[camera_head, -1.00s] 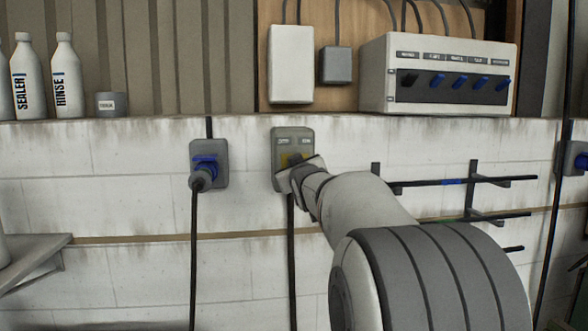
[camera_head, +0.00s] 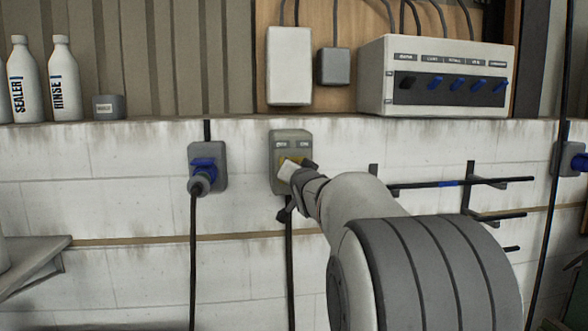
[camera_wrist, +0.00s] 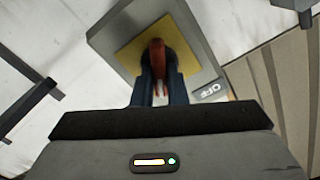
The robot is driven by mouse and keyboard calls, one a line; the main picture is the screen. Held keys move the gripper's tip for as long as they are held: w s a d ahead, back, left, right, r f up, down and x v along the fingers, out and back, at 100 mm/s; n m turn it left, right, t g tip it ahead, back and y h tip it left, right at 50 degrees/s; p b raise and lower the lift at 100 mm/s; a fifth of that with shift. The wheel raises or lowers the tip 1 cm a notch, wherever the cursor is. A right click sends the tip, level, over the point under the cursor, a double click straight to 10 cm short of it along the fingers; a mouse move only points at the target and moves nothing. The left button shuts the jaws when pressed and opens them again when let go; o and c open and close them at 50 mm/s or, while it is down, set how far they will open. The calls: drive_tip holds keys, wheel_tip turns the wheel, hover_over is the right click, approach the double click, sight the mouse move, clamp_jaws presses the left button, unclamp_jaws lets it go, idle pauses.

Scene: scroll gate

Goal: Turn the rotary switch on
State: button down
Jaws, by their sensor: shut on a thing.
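The rotary switch box (camera_head: 290,140) is a grey box on the white block wall with a yellow plate (camera_head: 288,169) and two small labels at its top. In the wrist view, the grey box (camera_wrist: 197,45) and yellow plate (camera_wrist: 181,38) look tilted, and a label reads OFF. The red switch handle (camera_wrist: 157,58) sits on the plate between the fingers. My gripper (camera_wrist: 157,90) is shut on the red handle; it also shows at the switch in the head view (camera_head: 291,185). My arm hides the handle and part of the plate there.
A grey socket with a blue plug (camera_head: 204,166) is left of the switch. Black rails (camera_head: 440,184) stick out of the wall to the right.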

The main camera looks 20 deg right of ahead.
drive_tip(key=shift+f+m, duration=0.15)
drive_tip(key=shift+m, duration=0.75)
drive_tip(key=c, duration=1.5)
unclamp_jaws()
drive_tip(key=shift+o, duration=0.2)
drive_tip(key=b+v, duration=0.1)
drive_tip(key=v, duration=0.6)
drive_tip(key=shift+s, duration=0.4)
drive_tip(key=shift+a, duration=0.1)
